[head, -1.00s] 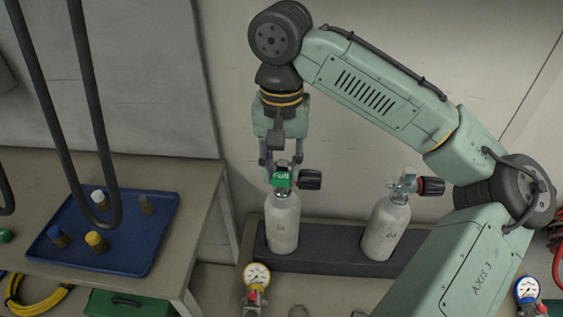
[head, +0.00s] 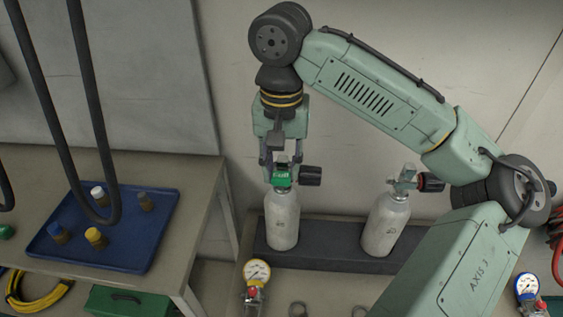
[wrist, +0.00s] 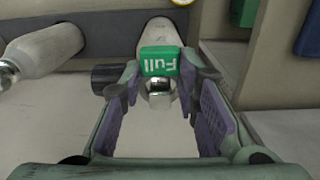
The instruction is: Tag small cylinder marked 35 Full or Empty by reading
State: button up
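A small white cylinder (head: 283,222) stands on the dark low rack at the left, with a black knob on its valve. A green tag reading "Full" (wrist: 160,62) sits at its valve and also shows in the head view (head: 282,178). My gripper (head: 281,170) is above this cylinder, pointing down. A second white cylinder (head: 385,224) with a red-and-black knob stands to the right. The markings on both are too small to read surely.
A gauge with a yellow rim (head: 257,272) stands in front of the left cylinder; a blue-rimmed gauge (head: 527,287) is at far right. A blue tray (head: 125,252) with several small capped pieces lies on the left bench. Black hoses hang over it.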

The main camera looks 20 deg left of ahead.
jog(key=o, duration=0.5)
